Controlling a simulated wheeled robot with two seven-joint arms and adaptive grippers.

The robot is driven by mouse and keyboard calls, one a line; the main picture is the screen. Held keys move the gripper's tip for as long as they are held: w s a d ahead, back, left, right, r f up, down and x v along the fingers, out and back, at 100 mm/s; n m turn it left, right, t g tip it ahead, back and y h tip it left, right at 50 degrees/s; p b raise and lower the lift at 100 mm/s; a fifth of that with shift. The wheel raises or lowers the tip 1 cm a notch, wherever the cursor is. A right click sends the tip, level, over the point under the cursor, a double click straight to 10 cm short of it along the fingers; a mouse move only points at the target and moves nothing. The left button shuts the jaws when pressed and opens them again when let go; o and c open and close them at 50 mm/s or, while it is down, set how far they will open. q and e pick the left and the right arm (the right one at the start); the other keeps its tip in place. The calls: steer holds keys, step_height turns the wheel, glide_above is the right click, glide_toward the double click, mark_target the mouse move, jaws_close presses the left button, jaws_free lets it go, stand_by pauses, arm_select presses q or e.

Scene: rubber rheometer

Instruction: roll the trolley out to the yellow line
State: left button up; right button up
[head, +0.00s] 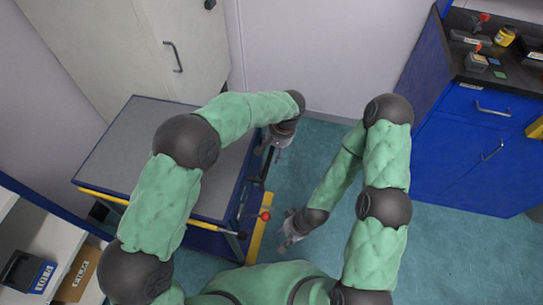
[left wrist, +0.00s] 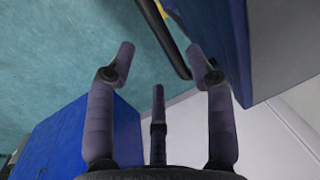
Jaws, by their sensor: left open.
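The trolley (head: 120,150) has a grey top and dark blue sides and stands at left centre in the head view. A dark bar (head: 266,172) runs along its right side; a dark bar (left wrist: 166,40) also shows beside the blue trolley side (left wrist: 215,35) in the left wrist view. My left gripper (head: 277,150) is at the trolley's right side, open and empty, with the bar just beyond its fingertips (left wrist: 160,62). A yellow strip (head: 258,238), seemingly the floor line, shows right of the trolley, partly hidden. My right gripper (head: 287,238) is low beside it; its finger gap is unclear.
A grey cabinet (head: 150,50) is behind. A blue bench (head: 450,140) stands right. Teal floor (head: 300,165) is free between.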

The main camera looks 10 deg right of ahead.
arm_select(q)
steer(key=r, duration=0.2)
steer(key=d+r, duration=0.1)
steer(key=r, duration=0.2)
steer(key=shift+s, duration=0.2)
steer(key=shift+s, duration=0.1)
